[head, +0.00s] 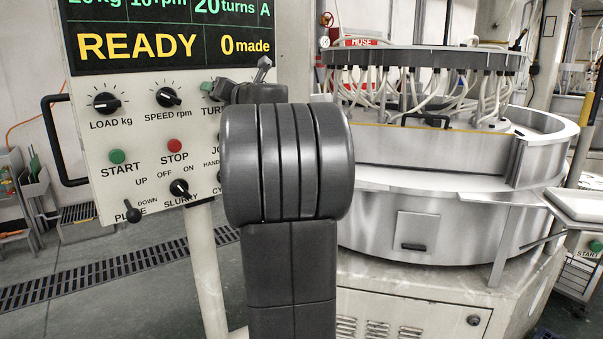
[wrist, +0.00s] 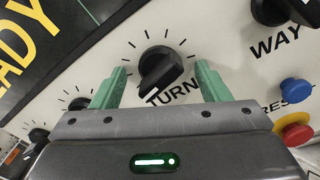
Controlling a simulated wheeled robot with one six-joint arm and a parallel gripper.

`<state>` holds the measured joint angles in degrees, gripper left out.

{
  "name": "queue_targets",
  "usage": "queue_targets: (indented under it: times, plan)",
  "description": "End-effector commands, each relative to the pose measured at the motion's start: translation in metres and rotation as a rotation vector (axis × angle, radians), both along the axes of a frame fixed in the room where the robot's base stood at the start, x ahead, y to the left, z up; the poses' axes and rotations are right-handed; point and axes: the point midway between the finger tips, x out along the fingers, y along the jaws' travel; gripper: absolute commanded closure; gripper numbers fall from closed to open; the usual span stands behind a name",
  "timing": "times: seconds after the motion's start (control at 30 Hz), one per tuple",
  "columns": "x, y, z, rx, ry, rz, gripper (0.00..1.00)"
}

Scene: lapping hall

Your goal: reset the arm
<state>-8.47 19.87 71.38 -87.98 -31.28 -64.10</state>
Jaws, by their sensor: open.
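My arm stands upright in the middle of the head view, in front of the control panel (head: 130,140). In the wrist view my gripper (wrist: 162,82) is open, with its two green fingers apart. The black TURNS knob (wrist: 160,70) shows between the fingers, which look clear of it on both sides. I cannot tell how far the fingertips are from the panel face. In the head view my arm hides most of the gripper and part of the TURNS knob (head: 212,97). Nothing is held.
The display (head: 170,40) reads READY and 0 made. A green START button (head: 117,156), a red STOP button (head: 174,146) and several knobs are on the panel. A blue button (wrist: 295,90) and a red one on yellow (wrist: 296,130) are at right. The lapping machine (head: 420,215) stands right.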

Motion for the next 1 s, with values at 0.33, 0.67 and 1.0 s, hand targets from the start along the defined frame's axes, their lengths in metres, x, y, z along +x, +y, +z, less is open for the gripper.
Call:
queue_targets:
  times: [0.33, 0.67, 1.0]
  plan:
    - [-0.0007, 0.0011, 0.0040, 0.320, 0.268, 0.001, 0.31]
    - [-0.0007, 0.0010, 0.0041, 0.609, 0.508, 0.000, 0.31]
    - [-0.0008, 0.0009, 0.0022, 0.768, 0.639, 0.000, 0.31]
